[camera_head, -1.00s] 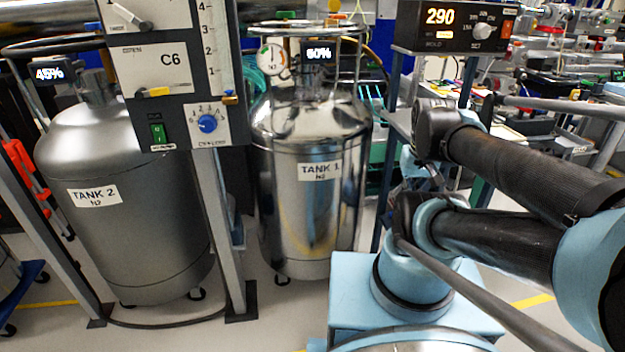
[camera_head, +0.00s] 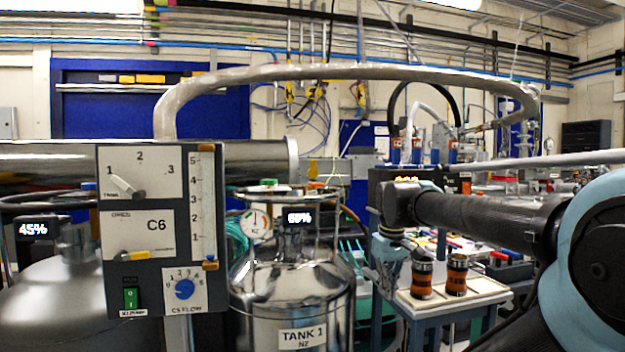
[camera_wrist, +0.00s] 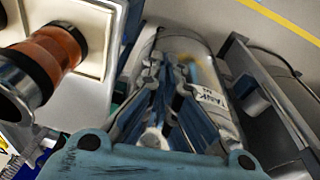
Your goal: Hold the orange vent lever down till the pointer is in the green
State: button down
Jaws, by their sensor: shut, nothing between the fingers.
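A round pressure gauge (camera_head: 257,221) with a white face sits on top of the shiny tank marked TANK 1 (camera_head: 262,325). It has coloured marks, but its pointer is too small to read against the green. A small orange-red part (camera_head: 316,186) shows at the tank's top rim; I cannot tell whether it is the vent lever. My gripper (camera_head: 388,255) is to the right of the tank in the head view, pointing down and apart from the gauge. In the wrist view my gripper (camera_wrist: 172,78) is shut and empty, with the tank beyond it.
The grey C6 panel (camera_head: 140,285) stands left of the gauge. A thick grey hose (camera_head: 340,72) arches overhead. Orange-banded flasks (camera_head: 422,280) stand on a white-topped stand (camera_head: 470,306) at right; one shows close in the wrist view (camera_wrist: 50,65).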

jog(key=w+a+r+n, duration=0.2)
jog(key=w+r, duration=0.2)
jog(key=r, duration=0.3)
jog(key=w+a+r+n, duration=0.2)
jog(key=w+r, duration=0.2)
jog(key=r, duration=0.3)
notch_tip(320, 180, up, 28)
jog(key=f+n+g, duration=0.1)
jog(key=n+g, duration=0.1)
jog(key=n, duration=1)
send_over(317, 184)
jog(key=w, duration=0.2)
jog(key=shift+a+r+n, duration=0.4)
jog(key=shift+a+r, duration=0.2)
jog(key=shift+a, duration=0.2)
jog(key=shift+w+f, duration=0.1)
notch_tip(317, 184, down, 14)
jog(key=shift+r, duration=0.1)
